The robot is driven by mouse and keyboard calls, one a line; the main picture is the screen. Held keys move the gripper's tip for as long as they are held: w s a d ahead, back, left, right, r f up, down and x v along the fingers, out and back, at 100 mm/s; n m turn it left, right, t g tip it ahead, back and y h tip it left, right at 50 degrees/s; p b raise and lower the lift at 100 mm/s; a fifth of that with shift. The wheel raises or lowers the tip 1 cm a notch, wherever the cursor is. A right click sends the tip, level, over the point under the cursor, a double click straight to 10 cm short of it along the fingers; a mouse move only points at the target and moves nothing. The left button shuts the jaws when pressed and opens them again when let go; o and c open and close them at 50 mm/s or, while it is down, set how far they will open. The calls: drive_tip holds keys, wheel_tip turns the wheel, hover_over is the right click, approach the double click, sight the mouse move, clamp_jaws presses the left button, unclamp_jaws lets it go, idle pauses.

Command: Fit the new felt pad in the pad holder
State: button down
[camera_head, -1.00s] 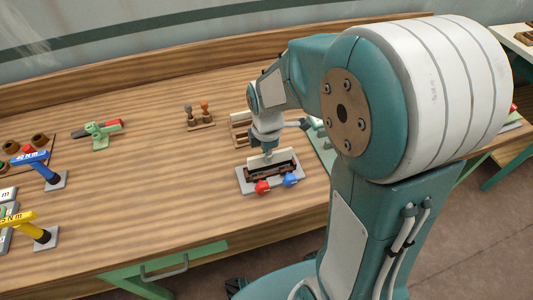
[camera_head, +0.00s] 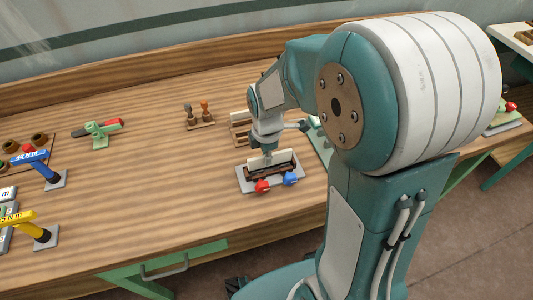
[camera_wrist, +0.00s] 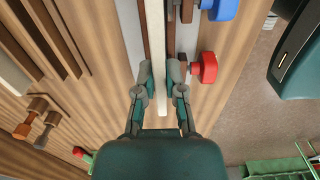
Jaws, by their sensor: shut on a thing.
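My gripper (camera_wrist: 160,85) is shut on the cream felt pad (camera_wrist: 158,45), a long thin strip on edge between the fingers. In the head view the pad (camera_head: 284,157) stands upright at the pad holder, a grey base plate (camera_head: 245,185) with dark brown jaws (camera_head: 260,175). A red knob (camera_head: 262,186) and a blue knob (camera_head: 290,178) are at the holder's front. In the wrist view the pad lies between the brown jaws, and the red knob (camera_wrist: 207,67) and blue knob (camera_wrist: 222,8) are to the right. I cannot tell whether the pad touches the holder's bottom.
A wooden rack (camera_head: 238,130) stands just behind the holder. Two stamp-like tools (camera_head: 197,115) stand on a small block. A green tool (camera_head: 98,132), a blue torque tool (camera_head: 35,160) and a yellow one (camera_head: 25,220) are at left. The table between is clear.

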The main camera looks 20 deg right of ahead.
drive_tip(key=shift+f, duration=1.2)
drive_tip(key=shift+r, duration=0.15)
drive_tip(key=shift+r, duration=1.3)
drive_tip(key=shift+f, duration=1.4)
idle(0.5)
drive_tip(key=c, duration=0.7)
unclamp_jaws()
drive_tip(key=shift+o, duration=0.2)
